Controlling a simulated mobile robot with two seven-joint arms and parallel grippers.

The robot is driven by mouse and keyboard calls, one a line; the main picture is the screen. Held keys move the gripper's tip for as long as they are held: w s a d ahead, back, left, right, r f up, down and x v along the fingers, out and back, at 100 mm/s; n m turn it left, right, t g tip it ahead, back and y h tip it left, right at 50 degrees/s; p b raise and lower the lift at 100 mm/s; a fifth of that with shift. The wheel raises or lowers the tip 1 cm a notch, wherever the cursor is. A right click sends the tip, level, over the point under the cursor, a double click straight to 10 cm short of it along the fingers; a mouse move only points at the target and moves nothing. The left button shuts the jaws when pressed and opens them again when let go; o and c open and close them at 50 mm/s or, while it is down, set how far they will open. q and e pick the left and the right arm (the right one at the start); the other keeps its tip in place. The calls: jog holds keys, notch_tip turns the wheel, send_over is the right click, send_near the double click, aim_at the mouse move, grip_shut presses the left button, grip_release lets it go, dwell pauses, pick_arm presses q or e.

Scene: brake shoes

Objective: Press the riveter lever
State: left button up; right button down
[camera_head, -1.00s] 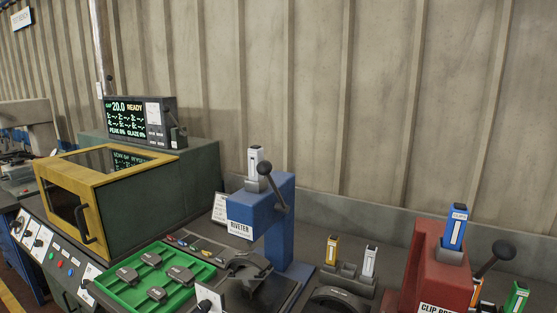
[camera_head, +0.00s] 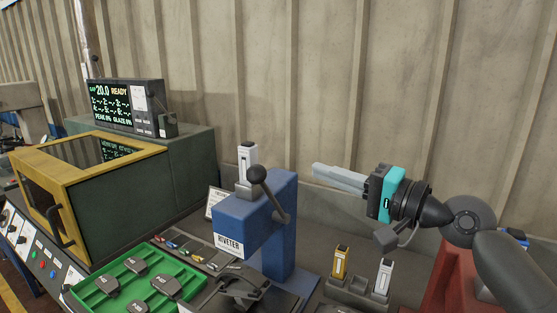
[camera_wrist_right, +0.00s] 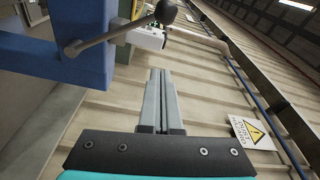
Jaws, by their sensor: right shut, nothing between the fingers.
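The blue riveter (camera_head: 268,240) stands on the bench in the middle of the head view, with a white cartridge (camera_head: 247,163) upright on its top. Its lever (camera_head: 270,192) is a grey rod with a dark ball knob pointing up. In the right wrist view the lever (camera_wrist_right: 112,38) reaches up and right from the blue body (camera_wrist_right: 62,60). My right gripper (camera_head: 316,170) is shut and empty, to the right of the lever and apart from it, at about knob height. Its closed fingers (camera_wrist_right: 160,72) point past the knob in the wrist view. My left gripper is not in view.
A green tray (camera_head: 184,312) with several brake pads lies left of the riveter. A yellow-framed cabinet (camera_head: 120,150) stands further left. Yellow and white cartridges (camera_head: 340,262) sit in a holder at right front. A red press (camera_head: 448,285) is partly behind my right arm.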

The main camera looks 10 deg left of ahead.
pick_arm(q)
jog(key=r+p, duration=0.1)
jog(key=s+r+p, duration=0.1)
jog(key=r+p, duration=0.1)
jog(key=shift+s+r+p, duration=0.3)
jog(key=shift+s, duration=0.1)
pick_arm(e)
jog(key=w+a, duration=0.1)
jog(key=a, duration=0.8)
jog(key=shift+w+a, duration=0.15)
jog(key=shift+w, duration=0.1)
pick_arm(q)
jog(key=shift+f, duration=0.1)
pick_arm(e)
jog(key=shift+s+f, duration=0.1)
jog(key=shift+f, duration=0.1)
